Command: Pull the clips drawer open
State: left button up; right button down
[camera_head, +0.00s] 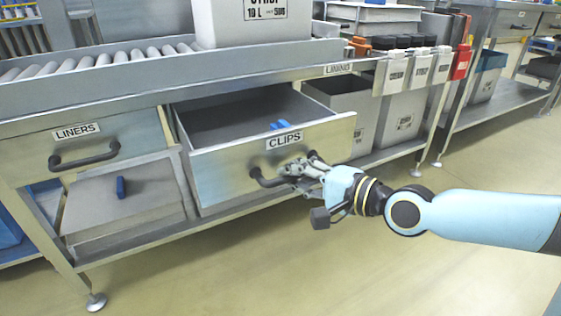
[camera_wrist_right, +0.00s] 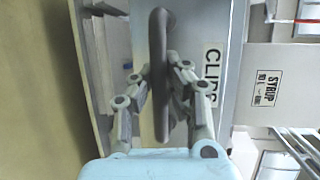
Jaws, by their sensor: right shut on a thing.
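The clips drawer (camera_head: 228,172) stands pulled out from the bench in the head view, its front labelled CLIPS and its inside partly visible. Small blue items (camera_head: 280,125) lie inside near the front. The drawer has a dark bar handle (camera_head: 262,181), which also shows in the right wrist view (camera_wrist_right: 158,75). My right gripper (camera_head: 300,170) is at the right part of this handle. In the right wrist view its fingers (camera_wrist_right: 158,80) stand on either side of the bar, shut on it. My left gripper is not in view.
The LINERS drawer (camera_head: 95,143) is shut at left. A lower metal panel (camera_head: 150,195) with a blue item is beneath it. Grey bins (camera_head: 400,115) stand at right. The floor in front is clear.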

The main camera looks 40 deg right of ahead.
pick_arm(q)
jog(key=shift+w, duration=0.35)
pick_arm(e)
jog(key=s+a, duration=0.2)
jog(key=s, duration=0.5)
jog(key=shift+f, duration=0.2)
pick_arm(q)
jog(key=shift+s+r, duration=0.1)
pick_arm(e)
jog(key=c, duration=1.3)
grip_release()
jog(key=shift+d, duration=0.1)
jog(key=shift+c, duration=0.2)
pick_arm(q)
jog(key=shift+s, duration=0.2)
pick_arm(e)
jog(key=shift+o, duration=0.3)
jog(key=shift+r, duration=0.1)
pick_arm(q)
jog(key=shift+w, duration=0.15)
pick_arm(e)
jog(key=v, duration=1.2)
